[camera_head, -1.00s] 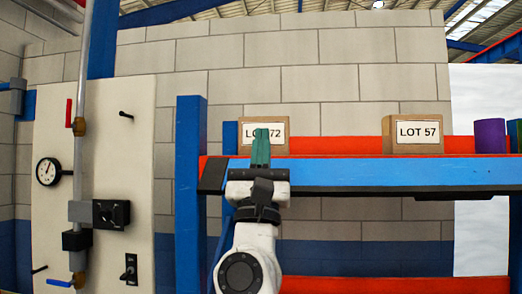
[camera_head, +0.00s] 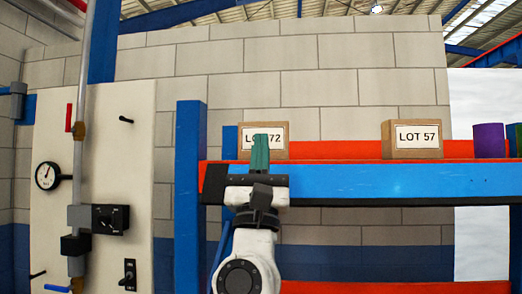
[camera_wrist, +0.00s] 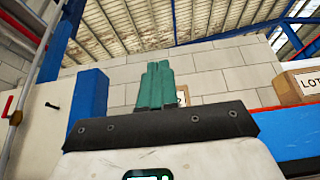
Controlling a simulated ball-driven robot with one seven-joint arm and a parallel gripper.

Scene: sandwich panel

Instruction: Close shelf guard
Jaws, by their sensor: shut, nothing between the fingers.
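A long blue bar (camera_head: 400,181), which I take to be the shelf guard, runs level across the shelf front. A dark piece (camera_head: 214,184) sits at its left end, beside the blue upright post (camera_head: 189,190). Its blue side shows at right in the wrist view (camera_wrist: 295,132). My gripper (camera_head: 260,148) has teal fingers, shut together and empty, pointing up. In the head view it overlaps the bar near its left end. I cannot tell whether it touches the bar. The wrist view shows the shut fingers (camera_wrist: 155,84) upright against the wall.
A LOT 72 box (camera_head: 279,140), partly behind my fingers, and a LOT 57 box (camera_head: 417,138) stand on the shelf. A purple cylinder (camera_head: 489,140) stands at right. A panel with a gauge (camera_head: 47,174), pipe (camera_head: 82,150) and switches is at left.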

